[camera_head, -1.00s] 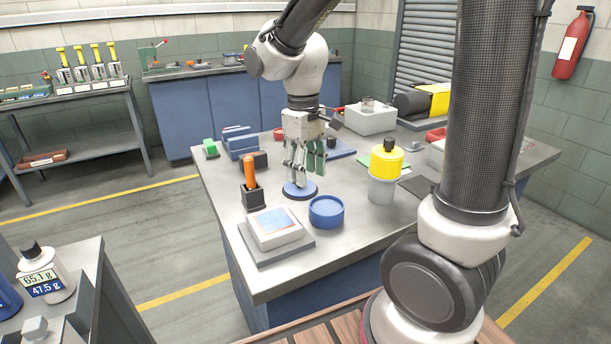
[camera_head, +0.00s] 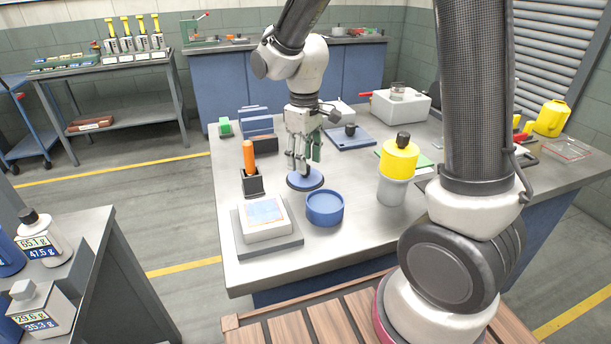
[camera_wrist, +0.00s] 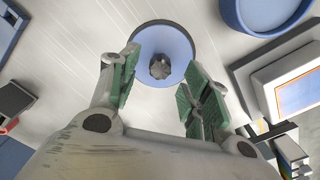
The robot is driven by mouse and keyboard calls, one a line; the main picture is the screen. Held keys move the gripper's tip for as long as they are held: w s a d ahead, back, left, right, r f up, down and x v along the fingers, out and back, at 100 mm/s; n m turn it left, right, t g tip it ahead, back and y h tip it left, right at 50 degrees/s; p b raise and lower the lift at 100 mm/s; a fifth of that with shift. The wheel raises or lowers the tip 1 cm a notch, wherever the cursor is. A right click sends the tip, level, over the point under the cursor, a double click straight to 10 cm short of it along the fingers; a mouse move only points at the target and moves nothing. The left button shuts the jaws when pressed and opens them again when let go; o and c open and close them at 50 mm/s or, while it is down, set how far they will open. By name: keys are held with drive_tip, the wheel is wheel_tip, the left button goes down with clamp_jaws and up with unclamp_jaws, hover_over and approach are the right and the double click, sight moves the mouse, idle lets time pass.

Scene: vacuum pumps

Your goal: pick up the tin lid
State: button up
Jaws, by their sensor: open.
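The tin lid is a flat blue disc (camera_head: 306,182) lying on the grey workbench, behind the round blue tin (camera_head: 325,209). In the wrist view the lid (camera_wrist: 178,42) shows a dark faceted knob at its centre. My gripper (camera_head: 303,162) points down over the lid. In the wrist view my gripper (camera_wrist: 160,75) is open, its green-padded fingers apart on either side of the knob with nothing between the pads. I cannot tell how high the fingertips are above the lid. The tin's rim (camera_wrist: 235,22) shows at the upper right of the wrist view.
A scale (camera_head: 266,220) stands in front left of the lid, with an orange-handled tool in a dark holder (camera_head: 251,184) behind it. A yellow-capped bottle (camera_head: 398,165) stands to the right. Blue racks (camera_head: 257,123) are at the back left. Bare benchtop lies between lid and bottle.

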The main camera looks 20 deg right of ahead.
sight(313, 178)
wheel_tip(313, 178, down, 3)
drive_tip(key=shift+s+d+f, duration=0.1)
drive_tip(key=shift+s+d, duration=0.05)
clamp_jaws()
